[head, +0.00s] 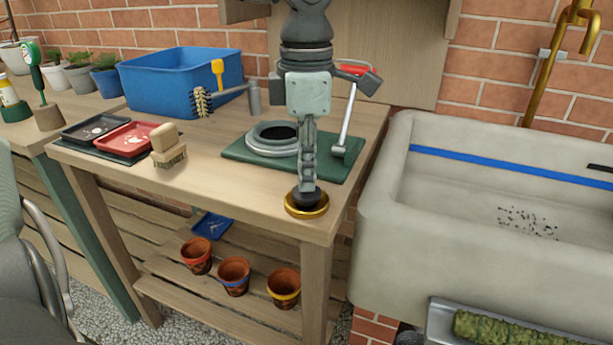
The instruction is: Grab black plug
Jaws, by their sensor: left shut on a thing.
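My left gripper (308,185) points straight down at the front right corner of the wooden bench (230,190). Its fingers are shut on the black plug (307,200), a small dark knob-like piece. The plug sits at the centre of a round gold disc (292,211), at the bench's front edge. The fingers hide the plug's top. I cannot tell whether the disc is part of the plug or whether it touches the bench. My right gripper is not in view.
Behind the gripper are a green mat (235,152) with grey rings (262,146) and a red-handled tool (346,125). A wooden brush (166,145), trays (128,138) and a blue bin (160,85) stand left. A stone sink (385,215) is right. Pots (234,275) stand below.

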